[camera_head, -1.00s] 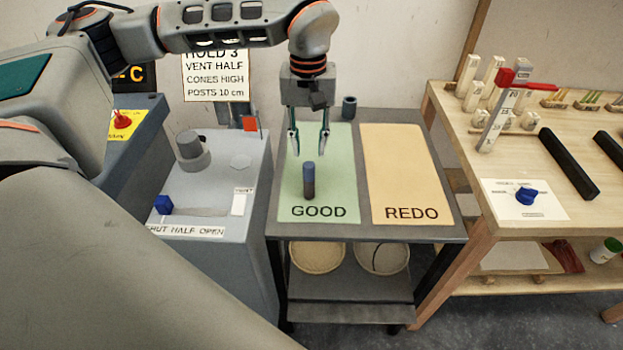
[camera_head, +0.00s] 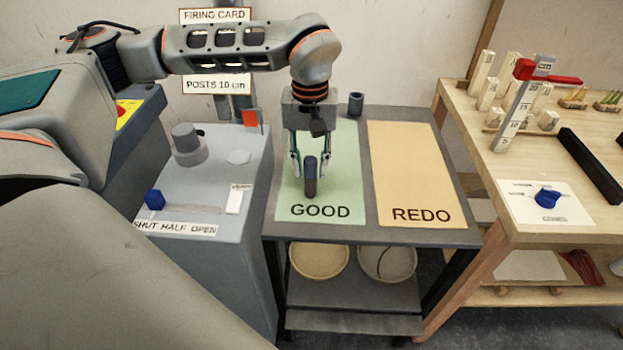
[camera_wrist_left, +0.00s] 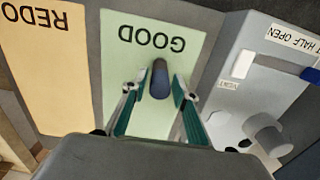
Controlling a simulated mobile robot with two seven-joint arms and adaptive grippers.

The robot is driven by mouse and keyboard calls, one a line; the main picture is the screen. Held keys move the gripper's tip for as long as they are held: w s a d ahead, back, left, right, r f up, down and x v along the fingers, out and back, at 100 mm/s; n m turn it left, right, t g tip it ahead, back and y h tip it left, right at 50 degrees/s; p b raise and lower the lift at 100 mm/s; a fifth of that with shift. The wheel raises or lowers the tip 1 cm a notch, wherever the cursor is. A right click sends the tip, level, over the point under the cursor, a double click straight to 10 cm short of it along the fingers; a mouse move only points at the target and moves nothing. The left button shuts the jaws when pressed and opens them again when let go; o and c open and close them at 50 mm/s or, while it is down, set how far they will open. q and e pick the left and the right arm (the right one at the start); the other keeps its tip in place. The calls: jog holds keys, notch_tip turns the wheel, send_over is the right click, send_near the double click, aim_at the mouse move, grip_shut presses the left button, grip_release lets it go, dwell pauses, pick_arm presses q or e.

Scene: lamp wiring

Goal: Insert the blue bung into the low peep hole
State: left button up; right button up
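A blue-grey cylinder, seemingly the blue bung (camera_head: 310,178), stands upright on the green GOOD mat (camera_head: 342,150). It also shows in the left wrist view (camera_wrist_left: 160,80). My left gripper (camera_head: 311,172) points down over the mat, with one finger on each side of the bung. In the left wrist view its fingers (camera_wrist_left: 158,88) are apart, with gaps to the bung, so it is open. I cannot make out a low peep hole in these views. My right gripper is not in view.
The tan REDO mat (camera_head: 408,170) is clear, and a small dark cup (camera_head: 355,103) stands behind the mats. A grey box (camera_head: 205,190) with a blue lever knob (camera_head: 154,200) stands left. A wooden bench (camera_head: 490,180) with posts and a blue dial (camera_head: 547,197) stands right.

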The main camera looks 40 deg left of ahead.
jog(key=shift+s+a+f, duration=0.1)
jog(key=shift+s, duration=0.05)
pick_arm(q)
jog(key=c, duration=0.8)
jog(key=shift+r, duration=0.1)
jog(key=shift+r+p, duration=1.05)
jog(key=shift+r, duration=0.15)
jog(key=shift+r+p, duration=0.8)
jog(key=shift+r, duration=0.1)
jog(key=shift+r+p, duration=0.8)
jog(key=shift+r, duration=0.05)
notch_tip(320, 180, up, 2)
jog(key=shift+p, duration=1)
jog(key=shift+r+p, duration=0.4)
jog(key=shift+f, duration=0.1)
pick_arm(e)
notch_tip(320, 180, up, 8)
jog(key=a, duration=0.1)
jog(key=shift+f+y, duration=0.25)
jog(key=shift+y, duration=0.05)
